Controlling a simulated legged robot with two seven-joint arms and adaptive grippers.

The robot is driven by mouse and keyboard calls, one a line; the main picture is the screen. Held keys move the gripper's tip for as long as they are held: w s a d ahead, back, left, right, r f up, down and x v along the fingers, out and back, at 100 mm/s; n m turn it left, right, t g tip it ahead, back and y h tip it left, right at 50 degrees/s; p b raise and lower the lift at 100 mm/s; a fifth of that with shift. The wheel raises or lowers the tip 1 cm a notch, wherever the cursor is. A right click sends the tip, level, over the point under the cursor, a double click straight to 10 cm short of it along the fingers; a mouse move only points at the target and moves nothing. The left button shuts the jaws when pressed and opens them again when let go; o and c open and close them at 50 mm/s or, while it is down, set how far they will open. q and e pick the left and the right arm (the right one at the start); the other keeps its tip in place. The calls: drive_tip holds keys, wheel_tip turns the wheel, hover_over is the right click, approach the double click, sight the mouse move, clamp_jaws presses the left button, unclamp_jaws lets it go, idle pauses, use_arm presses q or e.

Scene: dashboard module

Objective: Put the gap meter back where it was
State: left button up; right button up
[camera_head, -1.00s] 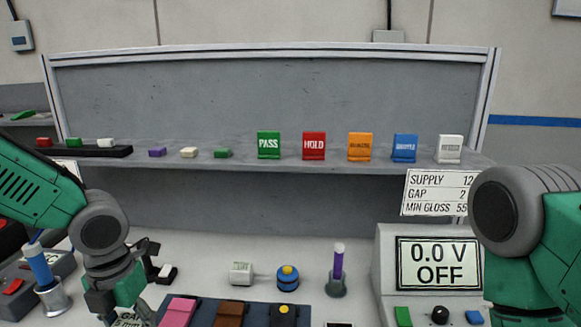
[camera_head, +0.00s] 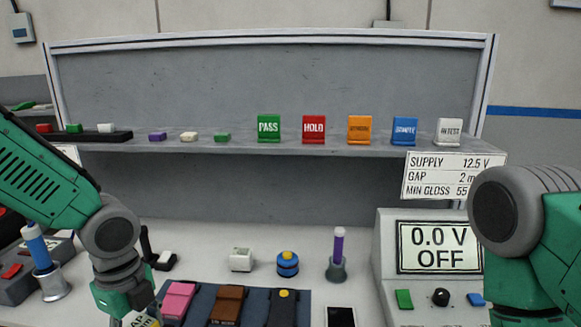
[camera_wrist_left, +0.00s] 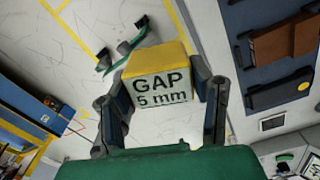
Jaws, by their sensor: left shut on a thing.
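The gap meter (camera_wrist_left: 158,85) is a block with a yellow top and a pale face reading "GAP 5 mm" in the left wrist view. My left gripper (camera_wrist_left: 165,110) is shut on it, one finger on each side. In the head view my left gripper (camera_head: 130,305) is low at the left, near the coloured-block tray. Only part of the meter's label (camera_head: 146,321) shows there, at the bottom edge. My right gripper is out of view; only my right arm shows at the right.
A dark tray (camera_head: 203,294) holds pink, brown and black blocks. A white block (camera_head: 242,260), a blue knob (camera_head: 288,264) and a purple-topped holder (camera_head: 337,255) stand behind it. A display unit (camera_head: 440,247) reads "0.0 V OFF". Coloured signs (camera_head: 314,129) line the shelf. A blue-handled tool (camera_head: 38,250) stands left.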

use_arm(q)
drive_tip(key=n, duration=0.1)
drive_tip(key=f+n+b, duration=0.1)
drive_tip(key=n, duration=0.3)
drive_tip(key=shift+s+d+f, duration=0.1)
drive_tip(key=shift+d+f, duration=0.1)
drive_tip(key=shift+f, duration=0.2)
drive_tip(key=n, duration=0.1)
drive_tip(key=f+n+b, duration=0.1)
drive_tip(key=n, duration=0.3)
drive_tip(key=shift+f+b, duration=0.25)
drive_tip(key=shift+b, duration=0.05)
drive_tip(key=n, duration=0.2)
drive_tip(key=f+n+b, duration=0.1)
drive_tip(key=n, duration=0.2)
drive_tip(key=shift+d+f, duration=0.2)
drive_tip(key=s+f+n+b, duration=0.2)
drive_tip(key=s+f+n, duration=0.2)
drive_tip(key=f+n, duration=0.3)
drive_tip(key=shift+s+d, duration=0.15)
drive_tip(key=shift+d, duration=0.25)
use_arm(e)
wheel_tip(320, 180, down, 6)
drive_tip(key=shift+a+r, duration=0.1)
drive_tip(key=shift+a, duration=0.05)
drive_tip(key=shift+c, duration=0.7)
use_arm(q)
drive_tip(key=shift+f, duration=0.1)
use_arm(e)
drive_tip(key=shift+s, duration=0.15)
